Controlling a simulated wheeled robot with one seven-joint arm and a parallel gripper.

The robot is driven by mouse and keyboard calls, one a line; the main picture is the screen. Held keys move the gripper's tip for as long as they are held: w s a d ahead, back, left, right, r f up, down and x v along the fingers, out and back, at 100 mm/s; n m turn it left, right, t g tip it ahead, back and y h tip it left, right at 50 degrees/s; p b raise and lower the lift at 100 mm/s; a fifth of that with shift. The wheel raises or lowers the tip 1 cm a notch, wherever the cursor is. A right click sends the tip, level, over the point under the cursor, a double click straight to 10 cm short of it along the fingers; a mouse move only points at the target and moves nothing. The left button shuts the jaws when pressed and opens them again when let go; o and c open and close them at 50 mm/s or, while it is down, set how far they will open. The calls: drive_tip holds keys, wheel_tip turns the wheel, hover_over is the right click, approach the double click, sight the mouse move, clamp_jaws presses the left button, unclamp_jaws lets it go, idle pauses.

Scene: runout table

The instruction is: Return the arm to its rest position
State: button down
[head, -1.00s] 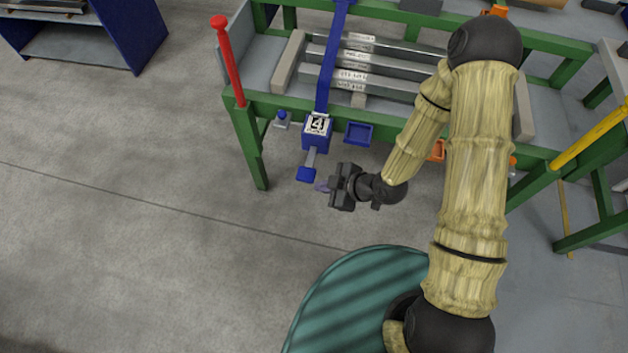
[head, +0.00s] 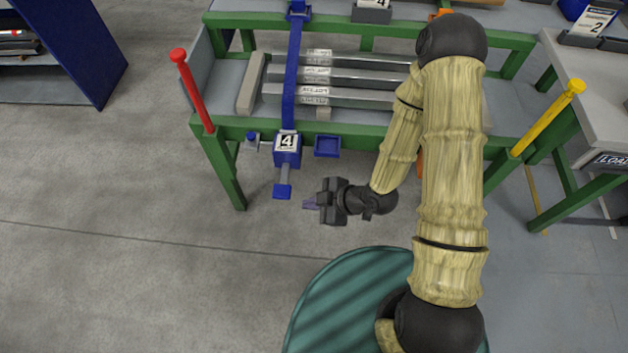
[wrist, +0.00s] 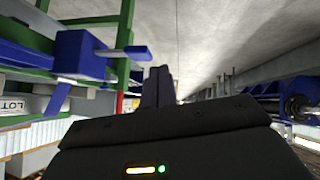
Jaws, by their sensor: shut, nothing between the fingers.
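My gripper (head: 312,203) is in front of the green-framed table (head: 350,132), low and clear of it, pointing left in the head view. Its fingers are together with nothing between them; they also show in the wrist view (wrist: 157,86). My arm bends down from a raised elbow at the right of the table. The blue strap tensioner (head: 287,150) marked 4, with its handle (head: 283,190) hanging down, is on the table's front rail, left of my gripper and apart from it. The blue strap (head: 293,70) runs over several grey bars (head: 345,96).
A red post (head: 192,90) stands at the table's left corner and a yellow post (head: 545,118) at the right. A small blue tray (head: 327,145) is on the front rail. A grey bench (head: 600,110) stands at the right. The floor (head: 130,240) at left is free.

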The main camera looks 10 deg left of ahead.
drive_tip(key=w+d+r+m+t+h, duration=0.1)
drive_tip(key=w+d+r+m+h, duration=0.25)
drive_tip(key=d+r+m, duration=0.4)
drive_tip(key=w+d+r+m+t+h, duration=0.1)
drive_tip(key=w+d+r+m+h, duration=0.3)
drive_tip(key=d, duration=0.7)
drive_tip(key=s+d+r+m+h, duration=0.1)
drive_tip(key=s+d+r+m, duration=0.15)
drive_tip(key=r+m, duration=0.2)
drive_tip(key=s+d+r+m+h, duration=0.1)
drive_tip(key=s+d+r+m, duration=0.1)
drive_tip(key=s+r+m, duration=0.3)
wheel_tip(320, 180, up, 18)
drive_tip(key=w+p, duration=0.2)
drive_tip(key=p, duration=1.6)
drive_tip(key=shift+a+r+n+g, duration=0.2)
drive_tip(key=shift+a+n+g, duration=0.05)
drive_tip(key=shift+n+g, duration=0.15)
